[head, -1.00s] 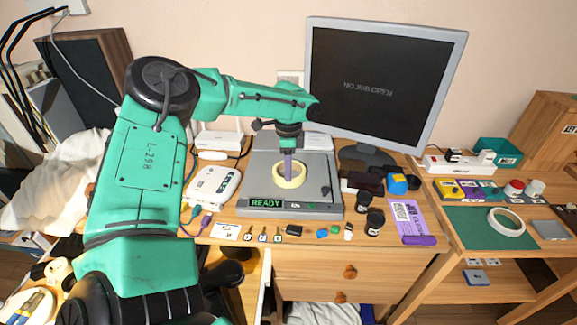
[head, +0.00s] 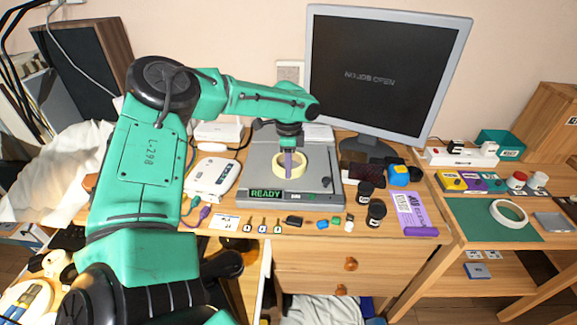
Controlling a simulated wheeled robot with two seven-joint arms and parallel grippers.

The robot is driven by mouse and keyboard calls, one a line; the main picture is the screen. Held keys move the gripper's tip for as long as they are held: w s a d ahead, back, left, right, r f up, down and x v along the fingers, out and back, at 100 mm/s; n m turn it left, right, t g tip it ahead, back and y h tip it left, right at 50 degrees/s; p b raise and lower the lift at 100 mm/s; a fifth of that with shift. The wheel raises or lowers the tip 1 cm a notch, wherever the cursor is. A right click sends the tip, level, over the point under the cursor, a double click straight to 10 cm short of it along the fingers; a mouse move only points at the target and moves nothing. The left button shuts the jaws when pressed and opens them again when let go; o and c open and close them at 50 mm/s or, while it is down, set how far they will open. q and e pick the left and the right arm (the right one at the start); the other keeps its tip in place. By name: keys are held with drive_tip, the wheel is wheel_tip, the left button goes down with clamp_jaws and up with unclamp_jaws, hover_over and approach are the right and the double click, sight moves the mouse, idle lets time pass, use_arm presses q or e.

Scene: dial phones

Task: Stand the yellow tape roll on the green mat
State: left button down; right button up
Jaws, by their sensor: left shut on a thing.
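The yellow tape roll (head: 301,167) is a pale yellow ring at the grey machine with the READY display. My left gripper (head: 288,168) comes down over it from above, with its purple fingers inside or across the ring. It is shut on the tape roll. I cannot tell whether the ring touches the machine's top. The green mat (head: 470,224) lies on the side table at the right. My right gripper is not in view.
The grey machine (head: 251,168) stands mid-desk, below a monitor (head: 385,75). Dark jars (head: 376,211), a purple card (head: 410,212) and small items line the desk front. Coloured boxes (head: 475,181) stand behind the mat, and a grey box (head: 552,223) is right of it.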

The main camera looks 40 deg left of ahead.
use_arm(q)
drive_tip(key=shift+r+p, duration=2.2)
drive_tip(key=shift+r, duration=0.35)
drive_tip(key=shift+d+f, duration=0.1)
drive_tip(key=shift+f, duration=0.05)
